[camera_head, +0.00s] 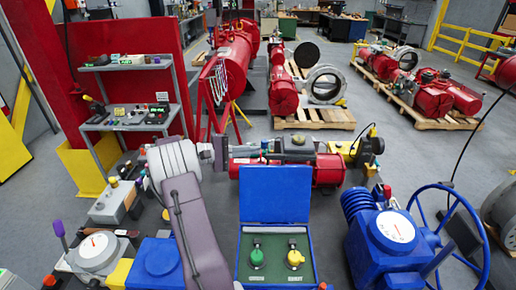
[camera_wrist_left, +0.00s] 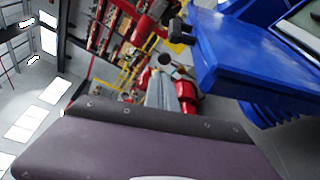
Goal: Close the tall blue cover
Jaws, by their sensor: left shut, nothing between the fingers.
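The tall blue cover (camera_head: 275,194) stands upright, open, at the back edge of a blue box. The box's green panel (camera_head: 277,262) carries a green knob (camera_head: 257,257) and a yellow knob (camera_head: 295,257). My left gripper (camera_head: 222,152) is shut and empty, left of the cover's top edge and apart from it. My right gripper is not in view.
A blue actuator (camera_head: 385,240) with a handwheel (camera_head: 448,235) stands right of the box. A red cylinder (camera_head: 330,168) lies behind the cover. A blue lidded unit (camera_head: 158,262) and a gauge (camera_head: 97,250) stand at lower left. A shelf (camera_head: 130,105) stands farther back.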

